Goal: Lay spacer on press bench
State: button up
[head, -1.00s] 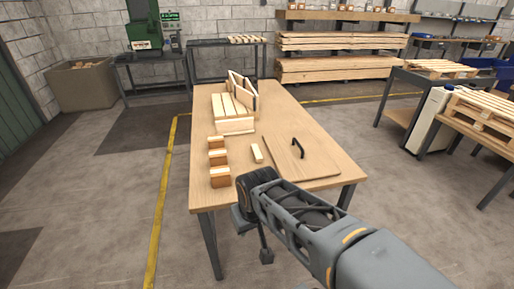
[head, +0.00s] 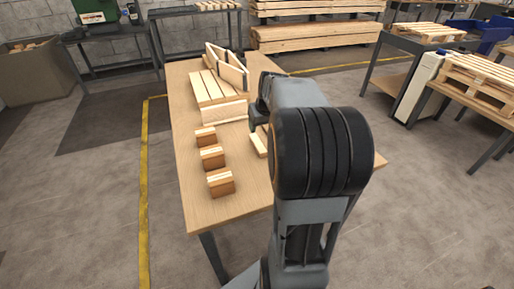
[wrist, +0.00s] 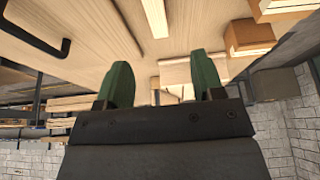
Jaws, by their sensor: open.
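A short pale wooden strip (head: 258,145), the likely spacer, lies on the wooden table (head: 190,165), partly hidden by my arm. In the wrist view the strip (wrist: 155,18) is at the top middle, apart from my fingers. My gripper (wrist: 160,82) is open, its two green fingers apart with nothing held between them. In the head view my arm hides most of the gripper, above the table right of the slatted wooden piece. The press bench (head: 112,32) is a dark bench at the back left, carrying a green machine (head: 92,8).
Three wooden blocks (head: 212,158) stand in a row on the table's left. A slatted wooden assembly (head: 215,88) lies behind them. In the wrist view a flat panel has a black handle (wrist: 35,40).

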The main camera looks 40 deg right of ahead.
jog(key=b, duration=0.2)
send_over(258, 143)
jog(key=s, duration=0.2)
jog(key=f, duration=0.7)
jog(key=shift+a, duration=0.25)
jog(key=shift+b+x, duration=0.75)
jog(key=shift+x, duration=2.1)
jog(key=shift+c, duration=0.4)
jog(key=c, duration=1)
jog(key=shift+r, duration=0.1)
